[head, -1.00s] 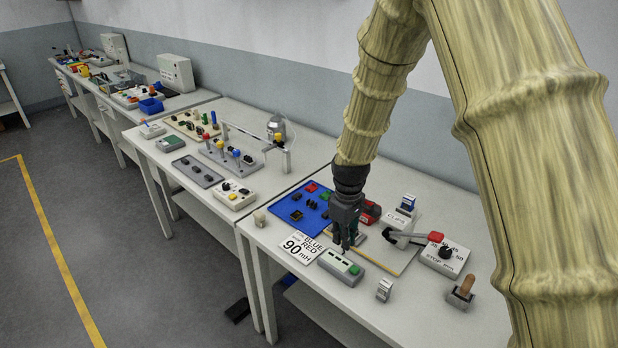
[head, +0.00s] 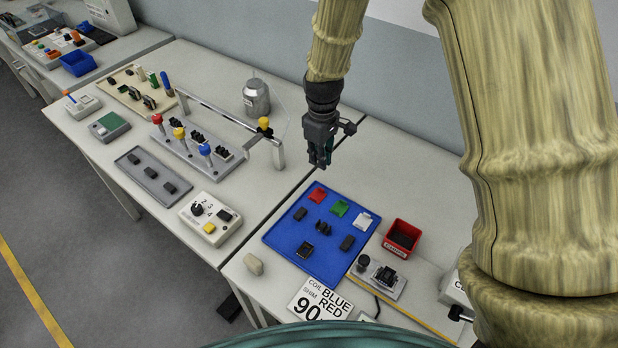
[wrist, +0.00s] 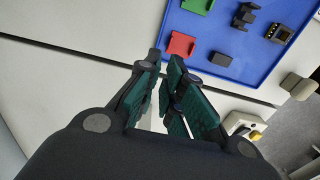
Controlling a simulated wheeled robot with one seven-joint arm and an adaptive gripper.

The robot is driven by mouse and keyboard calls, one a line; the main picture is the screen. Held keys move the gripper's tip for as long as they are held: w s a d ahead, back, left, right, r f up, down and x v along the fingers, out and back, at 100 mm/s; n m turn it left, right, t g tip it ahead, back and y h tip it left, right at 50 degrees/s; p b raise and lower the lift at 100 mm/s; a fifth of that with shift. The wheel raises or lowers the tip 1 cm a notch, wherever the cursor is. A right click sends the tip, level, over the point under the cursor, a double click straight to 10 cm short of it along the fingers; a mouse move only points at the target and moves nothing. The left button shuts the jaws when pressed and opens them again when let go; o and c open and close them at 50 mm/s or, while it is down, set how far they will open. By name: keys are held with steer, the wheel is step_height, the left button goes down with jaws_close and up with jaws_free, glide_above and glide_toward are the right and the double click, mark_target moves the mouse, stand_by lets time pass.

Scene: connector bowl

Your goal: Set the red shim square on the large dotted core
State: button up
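The red shim square (head: 317,196) lies flat at the back left corner of the blue tray (head: 283,235); it also shows in the wrist view (wrist: 181,44). Black core pieces (head: 323,228) stand mid-tray, and a dark squarish part (head: 305,249) lies nearer the front edge. Dots are too small to make out, so I cannot tell which is the large dotted core. My gripper (head: 320,162) hangs above the table just behind the tray, apart from the red shim.
A green shim (head: 340,208), a white one (head: 362,221) and dark blocks share the tray. A red bin (head: 402,237) and a small fixture (head: 383,279) stand to its right. A label card (head: 318,303) lies in front. The rail stand (head: 278,150) is left of my gripper.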

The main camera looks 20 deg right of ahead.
mark_target(323, 189)
steer(key=s+f, duration=0.1)
steer(key=s+f+p, duration=0.1)
steer(key=s, duration=0.1)
steer(key=shift+s+f, duration=0.1)
steer(key=shift+f, duration=0.2)
steer(key=shift+s, duration=0.5)
steer(key=w+f+p, duration=0.1)
steer(key=w+f, duration=0.1)
steer(key=f, duration=0.1)
steer(key=shift+w+f, duration=0.15)
steer(key=shift+w, duration=0.25)
steer(key=shift+s+d+f+p, duration=0.2)
steer(key=shift+s+f+p, duration=0.2)
steer(key=shift+f+p, duration=0.3)
steer(key=shift+s+f+p, duration=0.25)
steer(key=shift+s+p, duration=0.05)
steer(key=shift+s, duration=0.3)
steer(key=shift+f, duration=0.3)
steer(key=shift+w+a+f, duration=0.1)
steer(key=shift+w+f, duration=0.4)
steer(key=shift+f, duration=0.15)
steer(key=shift+s+r, duration=0.15)
steer(key=shift+s, duration=0.05)
jaws_close()
